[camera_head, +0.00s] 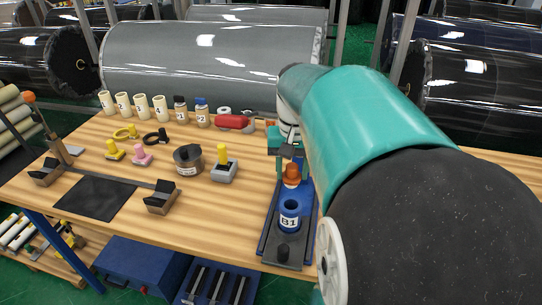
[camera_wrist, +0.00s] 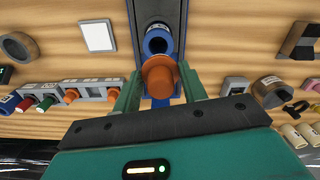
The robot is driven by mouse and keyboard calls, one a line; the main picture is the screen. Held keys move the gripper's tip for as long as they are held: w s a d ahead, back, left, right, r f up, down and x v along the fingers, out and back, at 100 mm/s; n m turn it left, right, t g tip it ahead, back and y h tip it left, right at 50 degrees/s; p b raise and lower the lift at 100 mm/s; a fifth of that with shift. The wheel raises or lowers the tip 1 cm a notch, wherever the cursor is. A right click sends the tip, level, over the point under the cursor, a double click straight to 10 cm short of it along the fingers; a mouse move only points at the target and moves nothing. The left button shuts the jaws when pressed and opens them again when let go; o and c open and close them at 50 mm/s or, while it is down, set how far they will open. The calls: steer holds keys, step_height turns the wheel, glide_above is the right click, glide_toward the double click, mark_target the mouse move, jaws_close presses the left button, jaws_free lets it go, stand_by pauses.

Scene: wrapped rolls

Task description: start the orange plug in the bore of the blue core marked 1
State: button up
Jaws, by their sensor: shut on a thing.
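The orange plug (camera_head: 291,173) is held upright between the fingers of my gripper (camera_head: 288,160), which is shut on it. The blue core (camera_head: 290,214), labelled B1, stands upright in a blue fixture (camera_head: 268,246) with its dark bore facing up. In the head view the plug appears behind the core and higher. In the wrist view the plug (camera_wrist: 159,74) sits between my two green fingers (camera_wrist: 160,88), and the open bore of the core (camera_wrist: 158,42) shows beyond it. The plug is apart from the bore; its lower end is partly hidden.
On the wooden table (camera_head: 235,225) stand several cream tubes (camera_head: 142,106), a grey block with a yellow peg (camera_head: 223,168), a dark round labelled part (camera_head: 188,160) and a red item (camera_head: 233,122). A black-ended stand (camera_head: 160,198) is at left. Large wrapped rolls (camera_head: 205,62) lie behind.

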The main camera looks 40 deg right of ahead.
steer(key=shift+s+f, duration=0.1)
steer(key=shift+s, duration=0.2)
steer(key=shift+f, duration=0.2)
steer(key=shift+w+f, duration=0.15)
steer(key=shift+f, duration=0.25)
steer(key=shift+s+f, duration=0.2)
steer(key=shift+f, duration=0.3)
steer(key=shift+w+f, duration=0.15)
steer(key=shift+f, duration=1.75)
steer(key=shift+f, duration=1)
